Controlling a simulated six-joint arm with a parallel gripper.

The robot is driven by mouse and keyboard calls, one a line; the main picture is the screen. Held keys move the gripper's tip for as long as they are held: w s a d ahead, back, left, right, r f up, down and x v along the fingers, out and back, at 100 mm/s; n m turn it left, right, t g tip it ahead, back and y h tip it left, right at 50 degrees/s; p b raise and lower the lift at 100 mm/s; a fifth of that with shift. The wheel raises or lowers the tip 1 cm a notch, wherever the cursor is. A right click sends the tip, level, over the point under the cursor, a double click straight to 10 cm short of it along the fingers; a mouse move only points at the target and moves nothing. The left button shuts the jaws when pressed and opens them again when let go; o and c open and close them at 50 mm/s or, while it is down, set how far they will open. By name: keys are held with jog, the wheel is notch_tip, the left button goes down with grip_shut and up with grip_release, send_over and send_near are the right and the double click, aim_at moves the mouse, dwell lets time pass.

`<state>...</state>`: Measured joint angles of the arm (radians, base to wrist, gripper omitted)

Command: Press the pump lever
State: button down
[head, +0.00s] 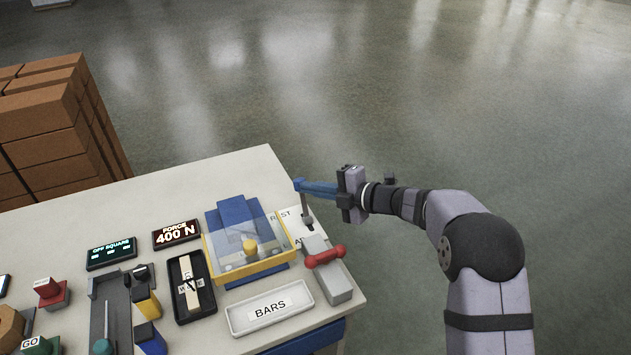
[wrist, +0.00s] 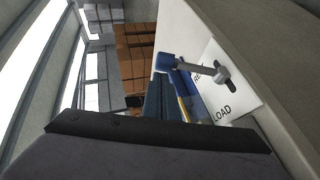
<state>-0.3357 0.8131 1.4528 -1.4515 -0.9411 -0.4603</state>
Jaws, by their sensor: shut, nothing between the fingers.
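A grey lever (head: 306,208) with a blue knob (head: 298,184) rises from a slot in a white plate at the table's far right edge. In the wrist view the lever shaft (wrist: 195,67) comes out of the slot, with its blue knob (wrist: 165,61) at the end. The plate there reads "LOAD" and a partly hidden word starting "RE". My gripper (head: 312,186) is shut and empty, with its blue fingers level and pointing left at the knob. They also show in the wrist view (wrist: 168,90). Whether they touch the knob is unclear.
A yellow-edged box with a clear cover (head: 245,240) stands left of the lever. A grey block with a red handle (head: 325,257) stands in front. Open floor lies beyond the right edge.

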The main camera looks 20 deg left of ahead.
jog(key=shift+w+a+p, duration=0.35)
jog(key=shift+p, duration=0.1)
dwell(0.4)
jog(key=shift+r, duration=0.1)
jog(key=shift+d+r, duration=0.2)
jog(key=shift+d, duration=0.25)
jog(key=p+v, duration=0.3)
jog(key=v, duration=0.6)
jog(key=shift+r, duration=0.1)
